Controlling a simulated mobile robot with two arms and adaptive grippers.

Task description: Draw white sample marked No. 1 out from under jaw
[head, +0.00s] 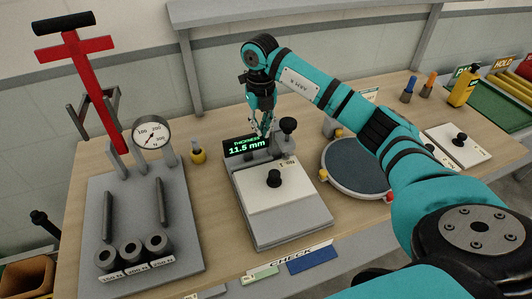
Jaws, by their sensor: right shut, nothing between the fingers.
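The white sample (262,196) is a flat square plate with a black knob. Its marking at the far edge looks like "No. 1" seen upside down. It lies on the grey base of the thickness gauge (290,232), whose display reads 11.5 mm. The plate's far edge is close to the jaw part below the display; whether the jaw touches it I cannot tell. My right gripper (262,126) is shut and empty, pointing down beside the display at the back of the gauge, beyond the plate's knob. My left gripper is not in view.
A grey press with a dial (152,134), a red lever and several dark weights stands at the left. A round dark dish (356,166) is right of the gauge, under my right arm. Another white plate (474,150) lies farther right.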

